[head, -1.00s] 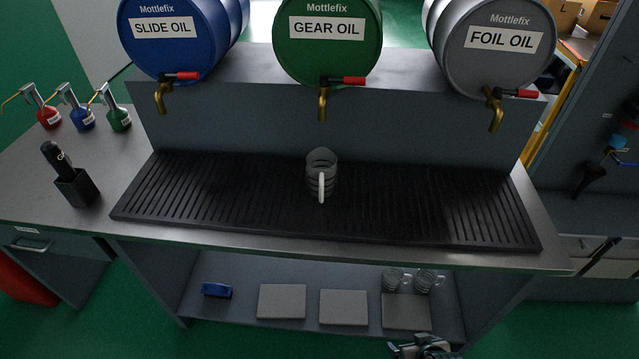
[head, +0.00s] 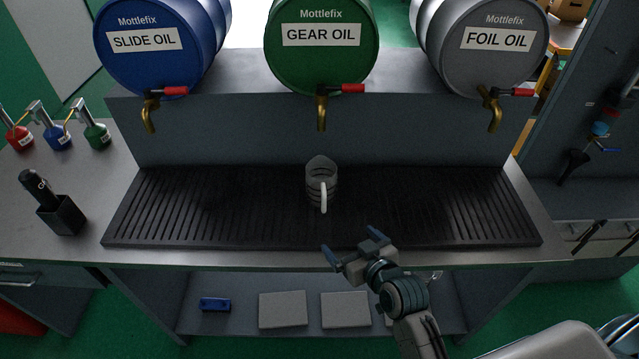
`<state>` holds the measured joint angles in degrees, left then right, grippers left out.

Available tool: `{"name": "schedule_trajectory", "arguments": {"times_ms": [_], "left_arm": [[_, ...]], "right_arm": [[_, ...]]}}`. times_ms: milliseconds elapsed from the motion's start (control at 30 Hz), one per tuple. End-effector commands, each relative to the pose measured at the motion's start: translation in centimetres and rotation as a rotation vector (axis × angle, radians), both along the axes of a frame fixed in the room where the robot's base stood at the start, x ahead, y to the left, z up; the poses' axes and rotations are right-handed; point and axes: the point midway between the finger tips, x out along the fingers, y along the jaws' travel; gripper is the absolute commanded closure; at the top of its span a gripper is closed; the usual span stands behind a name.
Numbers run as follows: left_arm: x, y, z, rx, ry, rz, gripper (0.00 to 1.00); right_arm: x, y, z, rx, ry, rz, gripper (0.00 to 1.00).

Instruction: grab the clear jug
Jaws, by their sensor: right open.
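The clear jug (head: 318,186) stands upright on the black slatted drip tray (head: 200,208), below the tap of the green gear oil drum. Its white handle faces me. My right gripper (head: 353,249) is open and empty at the tray's front edge, nearer to me than the jug and a little to its right. It does not touch the jug. My left gripper is not in view.
Blue (head: 155,50), green (head: 321,50) and grey (head: 480,55) oil drums with brass taps stand behind the tray. A black holder (head: 62,216) and several small oil cans stand at left. Flat grey pads (head: 283,309) and a blue item (head: 214,304) lie on the lower shelf.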

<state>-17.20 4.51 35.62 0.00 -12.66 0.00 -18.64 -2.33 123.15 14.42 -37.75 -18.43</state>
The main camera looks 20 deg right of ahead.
Motion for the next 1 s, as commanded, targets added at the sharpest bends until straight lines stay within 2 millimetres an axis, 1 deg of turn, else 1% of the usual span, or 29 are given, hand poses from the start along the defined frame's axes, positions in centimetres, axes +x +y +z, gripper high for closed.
{"name": "schedule_trajectory", "arguments": {"times_ms": [33,100,200,333,467,600,700,867,1000], "left_arm": [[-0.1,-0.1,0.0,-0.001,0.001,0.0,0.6],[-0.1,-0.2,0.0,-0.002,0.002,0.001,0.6],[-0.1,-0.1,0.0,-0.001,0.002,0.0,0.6],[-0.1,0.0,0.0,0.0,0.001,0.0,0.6],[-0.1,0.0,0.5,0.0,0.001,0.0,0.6],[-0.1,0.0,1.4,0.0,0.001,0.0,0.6],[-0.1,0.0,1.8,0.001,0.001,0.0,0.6],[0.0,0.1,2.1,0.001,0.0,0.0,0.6],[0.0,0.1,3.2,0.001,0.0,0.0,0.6]], "right_arm": [[1.4,0.3,0.8,0.016,-0.062,-0.011,0.03],[3.0,0.5,2.0,0.03,-0.151,-0.029,0.03],[4.9,0.6,3.6,0.048,-0.267,-0.063,0.03],[6.2,0.6,4.8,0.06,-0.352,-0.098,0.03],[7.4,0.5,5.4,0.062,-0.377,-0.108,0.03],[9.7,0.7,5.5,0.062,-0.377,-0.107,0.03],[11.0,0.7,5.4,0.062,-0.377,-0.107,0.03],[12.1,0.8,5.3,0.06,-0.375,-0.107,0.03],[13.7,0.8,5.8,0.06,-0.375,-0.107,0.03]]}}
